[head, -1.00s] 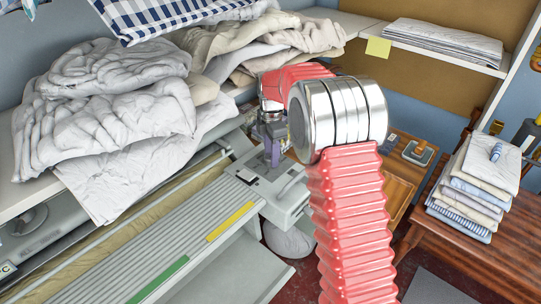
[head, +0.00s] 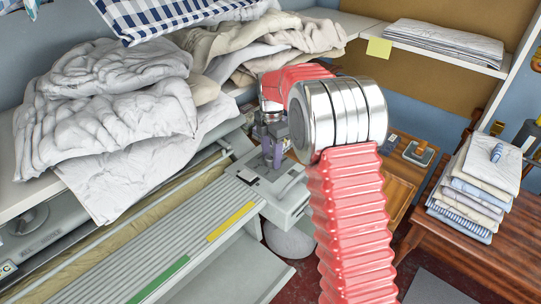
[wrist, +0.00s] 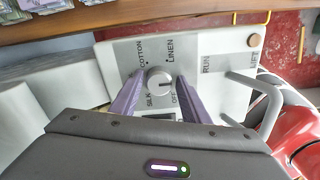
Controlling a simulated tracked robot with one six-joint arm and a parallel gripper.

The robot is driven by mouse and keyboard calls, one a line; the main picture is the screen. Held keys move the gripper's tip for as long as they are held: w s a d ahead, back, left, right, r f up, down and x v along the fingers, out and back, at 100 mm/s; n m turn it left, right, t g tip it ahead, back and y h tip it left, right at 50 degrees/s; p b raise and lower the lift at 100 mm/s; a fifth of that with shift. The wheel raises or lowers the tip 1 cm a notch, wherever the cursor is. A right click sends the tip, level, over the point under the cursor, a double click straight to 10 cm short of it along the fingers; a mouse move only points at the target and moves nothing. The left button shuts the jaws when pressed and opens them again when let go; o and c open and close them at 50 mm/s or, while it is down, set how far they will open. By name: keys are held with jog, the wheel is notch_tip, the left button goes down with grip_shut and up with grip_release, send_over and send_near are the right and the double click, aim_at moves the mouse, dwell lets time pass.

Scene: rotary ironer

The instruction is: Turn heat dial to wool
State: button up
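The heat dial (wrist: 158,82), a round pale knob, sits on the ironer's end panel (wrist: 118,60) in the wrist view. COTTON, LINEN, SILK and OFF show around it; no wool label is visible, and part of the panel is hidden by my gripper. I cannot read the dial's setting clearly. My gripper (wrist: 159,76) has its two purple fingers apart, one on each side of the dial, with what look like narrow gaps. In the head view my gripper (head: 272,163) points down over the panel; the dial is not distinguishable there.
A grey bar handle (wrist: 262,100) stands beside the RUN and LIFT labels on the panel. White laundry (head: 110,95) is heaped left of my arm. Folded cloths (head: 474,185) are stacked on the wooden table (head: 480,250) at right.

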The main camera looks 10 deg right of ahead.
jog(key=shift+o, duration=0.8)
jog(key=shift+d+r, duration=0.1)
jog(key=shift+r, duration=0.05)
jog(key=shift+r, duration=3.6)
